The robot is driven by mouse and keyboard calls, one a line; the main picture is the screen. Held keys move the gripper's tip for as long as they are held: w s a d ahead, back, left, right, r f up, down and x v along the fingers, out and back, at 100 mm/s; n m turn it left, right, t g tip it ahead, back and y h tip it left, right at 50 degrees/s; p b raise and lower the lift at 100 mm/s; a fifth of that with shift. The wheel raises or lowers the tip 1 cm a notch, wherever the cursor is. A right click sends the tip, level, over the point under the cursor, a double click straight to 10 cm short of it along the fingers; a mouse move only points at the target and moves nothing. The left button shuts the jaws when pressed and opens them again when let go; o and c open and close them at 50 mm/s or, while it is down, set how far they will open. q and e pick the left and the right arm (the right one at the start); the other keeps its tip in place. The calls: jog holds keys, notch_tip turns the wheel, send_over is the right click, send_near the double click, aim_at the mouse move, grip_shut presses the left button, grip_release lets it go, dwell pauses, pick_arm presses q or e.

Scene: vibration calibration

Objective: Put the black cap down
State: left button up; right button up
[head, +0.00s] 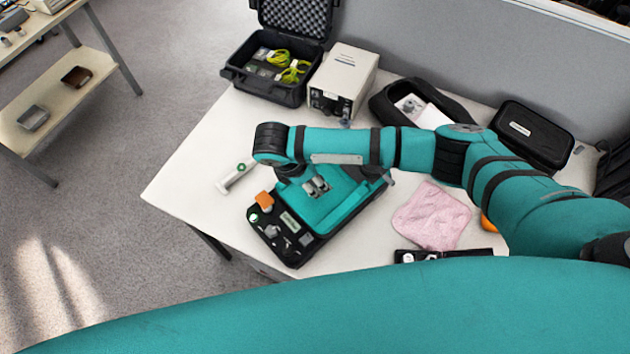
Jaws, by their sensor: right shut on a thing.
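My right arm reaches in from the right, and its gripper (316,187) points down over the left part of a teal-and-black device (335,212) on the white table. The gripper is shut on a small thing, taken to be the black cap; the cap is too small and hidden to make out. I cannot tell whether the gripper touches the device. My left gripper is not in view.
A white-and-green tube (236,177) lies left of the device. A pink cloth (432,215) and a black tray (420,255) lie right. Behind stand an open black case (262,85), a beige box (343,80) and black pouches (534,134). The table's left corner is clear.

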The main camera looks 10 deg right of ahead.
notch_tip(320, 180, down, 2)
jog(key=shift+s+f, duration=0.1)
jog(key=shift+f, duration=0.1)
jog(key=o, duration=1.2)
jog(key=b+v, duration=0.1)
jog(key=v, duration=1.1)
